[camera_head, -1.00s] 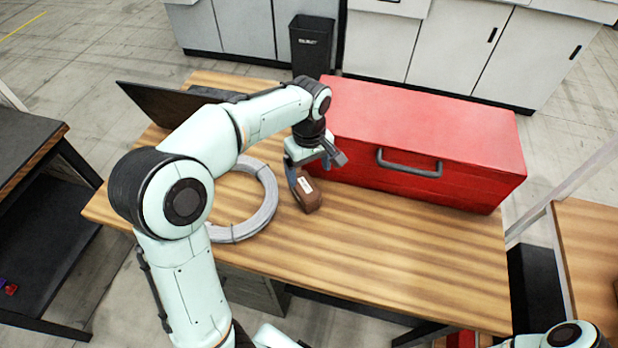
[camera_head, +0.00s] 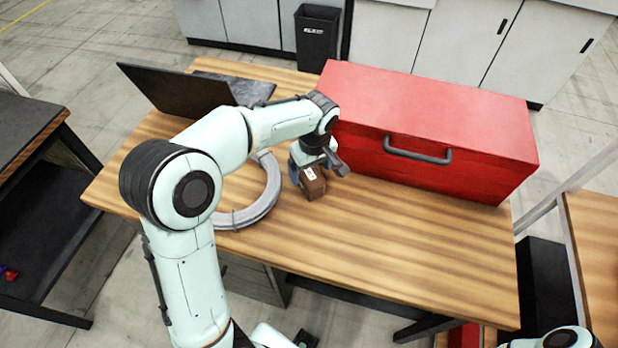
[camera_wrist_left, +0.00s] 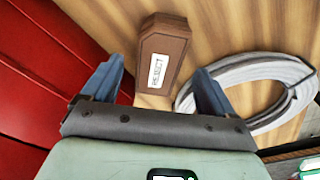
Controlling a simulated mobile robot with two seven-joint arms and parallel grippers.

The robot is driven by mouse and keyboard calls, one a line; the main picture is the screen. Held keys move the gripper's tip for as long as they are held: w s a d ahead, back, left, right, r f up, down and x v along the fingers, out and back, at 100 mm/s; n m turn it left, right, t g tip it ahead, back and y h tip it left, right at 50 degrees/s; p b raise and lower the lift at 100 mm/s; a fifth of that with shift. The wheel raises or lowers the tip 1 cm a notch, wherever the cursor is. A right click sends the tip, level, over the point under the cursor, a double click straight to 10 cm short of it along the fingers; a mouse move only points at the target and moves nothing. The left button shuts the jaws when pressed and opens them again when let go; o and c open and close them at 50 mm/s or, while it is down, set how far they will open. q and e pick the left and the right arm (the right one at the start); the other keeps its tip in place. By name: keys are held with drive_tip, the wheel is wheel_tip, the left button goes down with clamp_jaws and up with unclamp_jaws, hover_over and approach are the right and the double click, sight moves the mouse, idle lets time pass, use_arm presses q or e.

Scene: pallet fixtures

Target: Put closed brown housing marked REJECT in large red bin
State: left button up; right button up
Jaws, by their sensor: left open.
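The closed brown housing (camera_head: 312,186) lies on the wooden table, in front of the red chest's left end. Its white label reads REJECT in the left wrist view (camera_wrist_left: 157,71). My left gripper (camera_head: 317,170) is open over the housing. In the left wrist view its two blue-grey fingers (camera_wrist_left: 160,78) stand on either side of the housing, with gaps visible, so it is not gripped. A red object (camera_head: 464,337) shows partly below the table's front edge; I cannot tell if it is the large red bin. My right gripper is not in view.
A large red chest with a grey handle (camera_head: 430,108) fills the table's back right. A grey cable coil (camera_head: 252,214) lies left of the housing, near the gripper. A dark laptop-like panel (camera_head: 178,92) stands at the back left. The table's front right is clear.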

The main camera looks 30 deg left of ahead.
sight(310, 173)
use_arm(q)
drive_tip(key=f, duration=0.4)
drive_tip(key=shift+w+a+f, duration=0.3)
drive_tip(key=shift+a+f, duration=0.05)
drive_tip(key=shift+a, duration=0.05)
drive_tip(key=shift+r, duration=0.15)
drive_tip(key=c, duration=1.3)
